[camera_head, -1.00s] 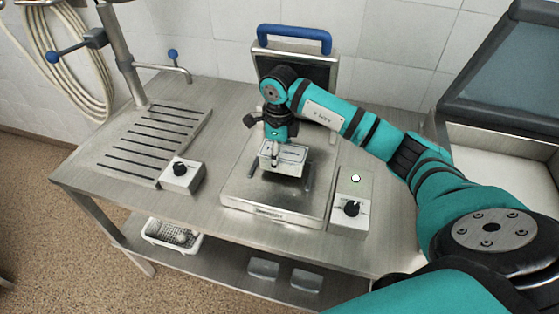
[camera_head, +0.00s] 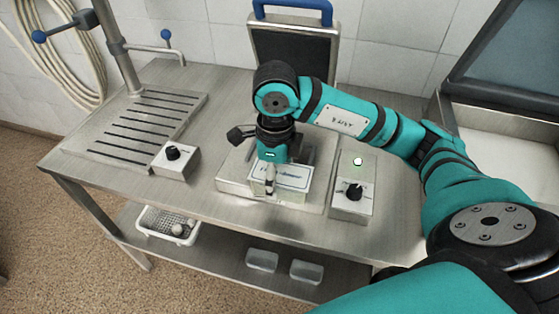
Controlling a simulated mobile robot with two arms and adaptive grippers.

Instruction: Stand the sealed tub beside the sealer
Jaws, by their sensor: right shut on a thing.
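The sealed tub (camera_head: 291,178), a pale box with a printed lid, is held by my right gripper (camera_head: 270,190). The gripper points down and is shut on the tub's left part. The tub appears in front of the sealer's near edge; how high it is above the table I cannot tell. The sealer (camera_head: 232,183) stands on the steel table behind it, its dark lid (camera_head: 290,55) raised with a blue handle (camera_head: 292,9) on top. My right arm hides much of the sealer's bed. My left gripper is not in view.
A control box with a dial (camera_head: 352,194) and a lit green lamp stands right of the sealer. Another dial box (camera_head: 176,160) stands at the left, beside a slotted drain area (camera_head: 150,125). A white perforated basket (camera_head: 165,232) and two clear tubs (camera_head: 262,260) sit on the lower shelf.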

